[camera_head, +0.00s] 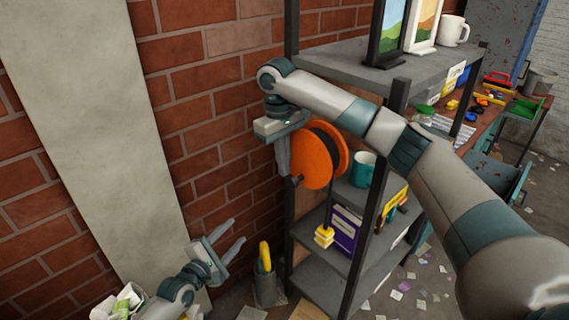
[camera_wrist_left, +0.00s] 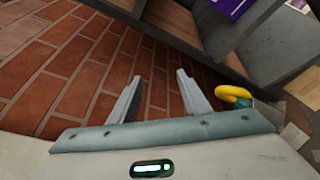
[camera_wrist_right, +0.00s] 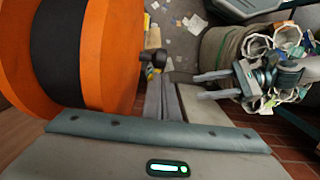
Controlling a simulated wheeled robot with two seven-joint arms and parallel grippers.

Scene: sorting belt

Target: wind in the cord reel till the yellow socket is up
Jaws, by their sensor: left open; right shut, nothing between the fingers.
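The orange cord reel (camera_head: 313,160) with a dark band hangs at the shelf rack's left side; it fills the left of the right wrist view (camera_wrist_right: 112,55). A dark crank knob (camera_wrist_right: 152,57) sticks out from its face. The yellow socket (camera_head: 324,237) hangs low on the dark cord, beside a purple box; whether it touches the shelf is unclear. My right gripper (camera_head: 284,168) is shut and empty, pointing down beside the reel, its fingertips (camera_wrist_right: 161,80) close to the knob. My left gripper (camera_head: 238,232) is open and empty, low by the brick wall.
A grey bin (camera_head: 268,289) with a yellow item stands on the floor near my left gripper. Picture frames and a white mug (camera_head: 453,30) stand on top.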

